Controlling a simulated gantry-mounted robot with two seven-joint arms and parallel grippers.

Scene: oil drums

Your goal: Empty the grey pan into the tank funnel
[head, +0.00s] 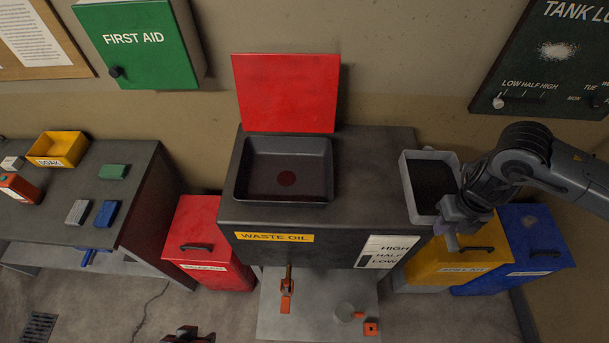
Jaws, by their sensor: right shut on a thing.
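The grey pan (407,190) is at the right end of the waste oil tank, level or nearly so, with a dark inside that looks like oil. My right gripper (451,228) is shut on the pan at its near right corner; the exact grip is partly hidden by the gripper. The tank funnel (262,168) is the wide square dark basin in the tank top, with a reddish round spot at its bottom. The pan is to the right of the funnel, apart from it.
The waste oil tank (360,225) has a raised red lid (286,93) behind the funnel. Red (205,225), yellow (445,262) and blue (535,235) bins flank it. A side table (60,215) at left holds small boxes. The tank top between funnel and pan is clear.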

